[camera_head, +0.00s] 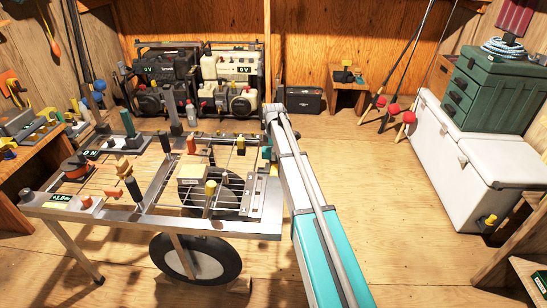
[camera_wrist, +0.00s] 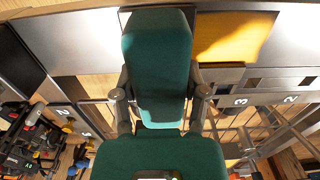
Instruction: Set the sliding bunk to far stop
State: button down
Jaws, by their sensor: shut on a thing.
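A dark green padded block, which I take for the sliding bunk (camera_wrist: 157,45), fills the middle of the wrist view. My gripper (camera_wrist: 160,105) has its two grey fingers closed against its left and right sides. In the head view a small part of the green block (camera_head: 266,153) shows at the right side of the trailer frame (camera_head: 225,224), below the end of my arm. My gripper is mostly hidden there. Plates marked 3 (camera_wrist: 240,101) and 2 (camera_wrist: 291,99) lie to the right of the block in the wrist view. Its seat on the rail is hidden.
Several coloured handles and posts stand on the trailer, including a yellow one (camera_head: 210,188) and a red one (camera_head: 191,145). A wheel (camera_head: 195,259) is below. A white cooler (camera_head: 440,165) with a green tackle box (camera_head: 490,90) stands right. The floor between is clear.

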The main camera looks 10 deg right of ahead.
aim_at(271, 192)
jog(key=shift+w+d, duration=0.1)
jog(key=shift+w, duration=0.2)
jog(key=shift+c, duration=0.6)
grip_release()
jog(key=shift+s, duration=0.2)
jog(key=s+a, duration=0.2)
jog(key=s, duration=0.4)
jog(key=s+a, duration=0.2)
jog(key=s, duration=0.4)
jog(key=s+a, duration=0.2)
jog(key=s, duration=0.4)
jog(key=shift+s+a+r+p, duration=0.1)
jog(key=shift+s+r+p, duration=0.15)
jog(key=shift+r+p, duration=0.45)
notch_tip(271, 192, up, 12)
jog(key=r+p, duration=0.1)
jog(key=p, duration=1.2)
jog(key=s+m, duration=0.6)
jog(key=s, duration=0.1)
jog(key=shift+s, duration=0.15)
